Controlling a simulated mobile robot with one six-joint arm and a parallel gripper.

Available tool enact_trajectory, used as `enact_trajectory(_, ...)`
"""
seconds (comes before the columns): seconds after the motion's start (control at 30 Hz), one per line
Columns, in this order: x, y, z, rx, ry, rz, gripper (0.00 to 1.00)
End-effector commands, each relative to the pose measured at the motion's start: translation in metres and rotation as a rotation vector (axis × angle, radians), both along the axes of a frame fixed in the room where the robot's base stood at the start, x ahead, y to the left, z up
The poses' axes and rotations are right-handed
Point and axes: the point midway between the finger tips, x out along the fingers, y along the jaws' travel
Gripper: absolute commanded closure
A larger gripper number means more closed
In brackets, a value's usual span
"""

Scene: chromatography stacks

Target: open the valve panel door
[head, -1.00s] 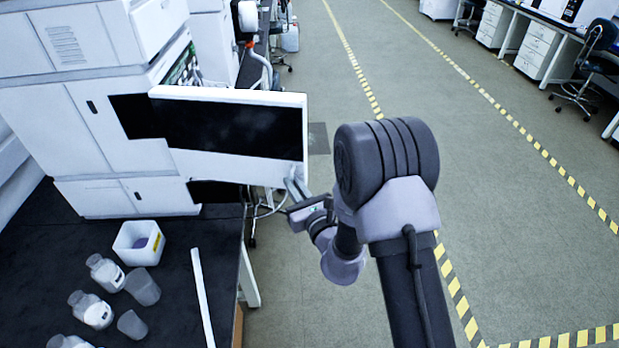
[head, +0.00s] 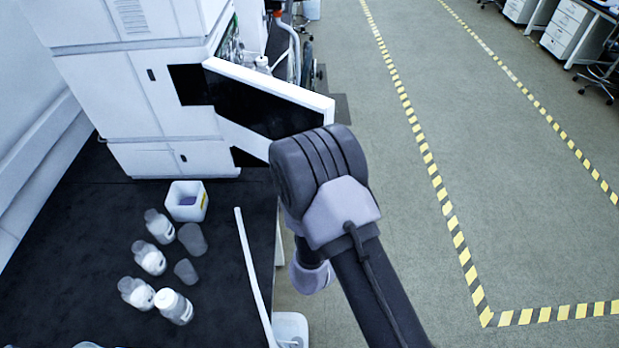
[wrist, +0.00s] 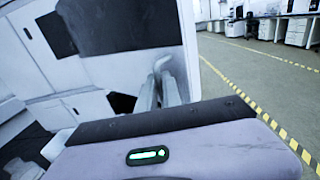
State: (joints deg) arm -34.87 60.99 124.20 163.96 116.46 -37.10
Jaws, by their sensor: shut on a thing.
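The valve panel door (head: 262,108) stands swung out from the front of the white instrument stack (head: 138,85) in the head view. It has a white frame and a dark face. In the wrist view the door (wrist: 130,52) fills the upper middle, with a curved handle (wrist: 162,63) near its right edge. My gripper (wrist: 163,86) is at that handle, its two fingers close together around it. The exact finger contact is small and partly hidden behind my wrist. In the head view my arm covers the gripper and the door's lower outer corner.
On the black bench (head: 105,225) stand several bottles (head: 150,258), grey beakers and a white square container (head: 187,202). A long white strip (head: 254,275) lies along the bench edge. The grey floor (head: 415,240) to the right, with yellow-black tape lines, is clear.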

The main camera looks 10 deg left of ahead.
Motion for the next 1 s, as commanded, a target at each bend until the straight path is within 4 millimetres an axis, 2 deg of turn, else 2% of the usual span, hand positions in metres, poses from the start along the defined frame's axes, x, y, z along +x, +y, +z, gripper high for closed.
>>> enact_trajectory(0.17, 0.001, 0.003, 0.001, 0.000, -0.002, 0.009, 1.00)
enact_trajectory(0.2, 0.000, 0.003, 0.001, 0.000, -0.002, 0.009, 0.87)
enact_trajectory(0.3, 0.000, 0.002, 0.001, 0.000, -0.002, 0.007, 0.70)
enact_trajectory(0.63, -0.004, 0.000, 0.000, 0.000, 0.001, 0.004, 0.70)
enact_trajectory(0.77, -0.032, -0.006, -0.001, -0.003, 0.003, 0.005, 0.70)
enact_trajectory(0.9, -0.072, -0.013, -0.001, -0.002, 0.003, 0.008, 0.70)
enact_trajectory(1.0, -0.095, -0.019, -0.001, -0.003, 0.003, 0.008, 0.70)
